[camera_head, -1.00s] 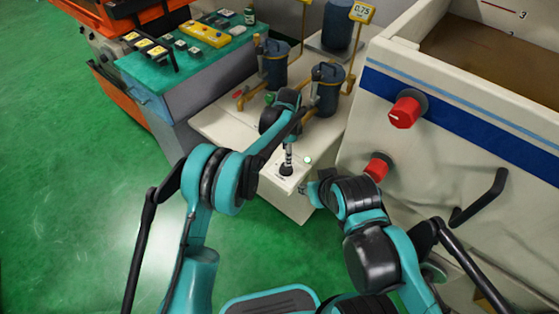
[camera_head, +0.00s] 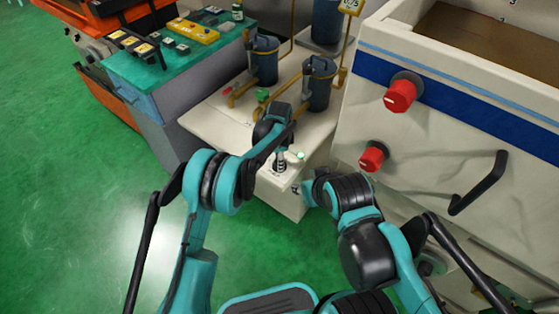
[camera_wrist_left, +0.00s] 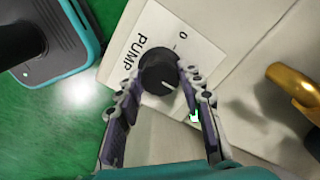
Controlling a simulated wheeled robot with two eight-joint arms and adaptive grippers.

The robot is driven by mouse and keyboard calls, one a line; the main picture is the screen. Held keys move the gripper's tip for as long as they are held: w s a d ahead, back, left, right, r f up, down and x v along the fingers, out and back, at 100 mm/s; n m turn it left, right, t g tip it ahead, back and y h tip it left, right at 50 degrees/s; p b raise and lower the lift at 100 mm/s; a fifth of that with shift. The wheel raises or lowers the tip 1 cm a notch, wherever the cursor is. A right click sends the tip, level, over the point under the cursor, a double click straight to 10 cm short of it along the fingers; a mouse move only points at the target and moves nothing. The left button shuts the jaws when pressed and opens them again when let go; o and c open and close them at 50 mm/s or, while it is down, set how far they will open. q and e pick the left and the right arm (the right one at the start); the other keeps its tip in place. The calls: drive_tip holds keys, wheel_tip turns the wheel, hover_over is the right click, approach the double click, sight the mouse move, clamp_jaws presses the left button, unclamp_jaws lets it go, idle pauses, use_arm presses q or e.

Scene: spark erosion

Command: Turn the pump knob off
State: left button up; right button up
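In the left wrist view the black pump knob (camera_wrist_left: 157,72) sits on a white label reading "PUMP" and "0". Its white pointer line is at its lower right, turned away from the 0 mark at the upper right. My left gripper (camera_wrist_left: 162,78) is open, its fingertips on either side of the knob with narrow gaps; contact is unclear. In the head view my left gripper (camera_head: 281,160) points down at the front of the cream pump cabinet (camera_head: 215,118). My right arm ends beside the cabinet's front; its fingers are too small to tell.
A pale round button (camera_head: 297,156) is right of the left gripper. Blue filter canisters (camera_head: 318,88) with brass pipes stand behind. The large cream machine (camera_head: 430,155) with red knobs (camera_head: 400,96) and a black handle (camera_head: 482,184) is at right. Green floor is clear at left.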

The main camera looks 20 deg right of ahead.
use_arm(q)
drive_tip(key=shift+c, duration=1)
drive_tip(key=n, duration=0.3)
drive_tip(key=shift+n, duration=0.4)
drive_tip(key=n, duration=1)
drive_tip(key=shift+n, duration=2.1)
